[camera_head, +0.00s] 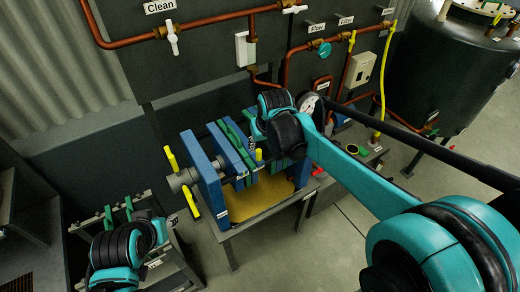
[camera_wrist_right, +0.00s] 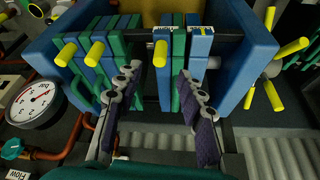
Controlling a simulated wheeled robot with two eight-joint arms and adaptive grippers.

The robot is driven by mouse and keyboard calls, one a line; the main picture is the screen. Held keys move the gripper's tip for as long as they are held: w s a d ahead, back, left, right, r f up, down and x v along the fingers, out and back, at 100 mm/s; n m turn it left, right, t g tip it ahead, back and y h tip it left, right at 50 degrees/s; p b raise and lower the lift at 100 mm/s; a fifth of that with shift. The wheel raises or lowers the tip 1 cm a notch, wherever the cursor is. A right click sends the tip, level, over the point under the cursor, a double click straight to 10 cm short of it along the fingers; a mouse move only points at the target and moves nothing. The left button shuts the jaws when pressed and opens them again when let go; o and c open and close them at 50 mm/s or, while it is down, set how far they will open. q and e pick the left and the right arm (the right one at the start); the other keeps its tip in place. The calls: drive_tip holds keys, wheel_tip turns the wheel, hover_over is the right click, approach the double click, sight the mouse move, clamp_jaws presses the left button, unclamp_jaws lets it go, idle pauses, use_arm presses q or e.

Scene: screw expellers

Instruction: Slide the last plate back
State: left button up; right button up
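A press with blue and green plates stands in the middle of the head view; its large blue end plate (camera_head: 203,172) is at the left. In the right wrist view, several plates (camera_wrist_right: 105,40) stand bunched at the left. A separate blue plate with a yellow handle (camera_wrist_right: 161,52) stands in the middle, beside a green one. Another blue plate (camera_wrist_right: 200,45) stands closer to the big end plate (camera_wrist_right: 245,60). My right gripper (camera_wrist_right: 159,76) is open above the press, its purple-padded fingers on either side of the middle plate's handle. My left gripper (camera_head: 125,250) is at the lower left; its fingers are unclear.
A yellow tray surface (camera_head: 255,195) lies under the plates. Copper pipes (camera_head: 180,28) and labelled valves run along the back wall. A pressure gauge (camera_wrist_right: 34,102) is beside the press. A dark tank (camera_head: 440,80) stands at the right. Bare floor (camera_head: 330,235) lies in front.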

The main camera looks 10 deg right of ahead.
drive_tip(key=shift+v, duration=1.55)
drive_tip(key=s+d+f+t+b, duration=0.1)
drive_tip(key=s+f+b, duration=0.3)
drive_tip(key=s, duration=0.5)
drive_tip(key=s+d+f+m+t+b, duration=0.1)
drive_tip(key=s+d+f+b, duration=0.3)
drive_tip(key=s+f, duration=0.5)
drive_tip(key=shift+s+b, duration=0.55)
drive_tip(key=shift+b, duration=0.05)
drive_tip(key=shift+d+f, duration=0.1)
drive_tip(key=shift+d, duration=0.05)
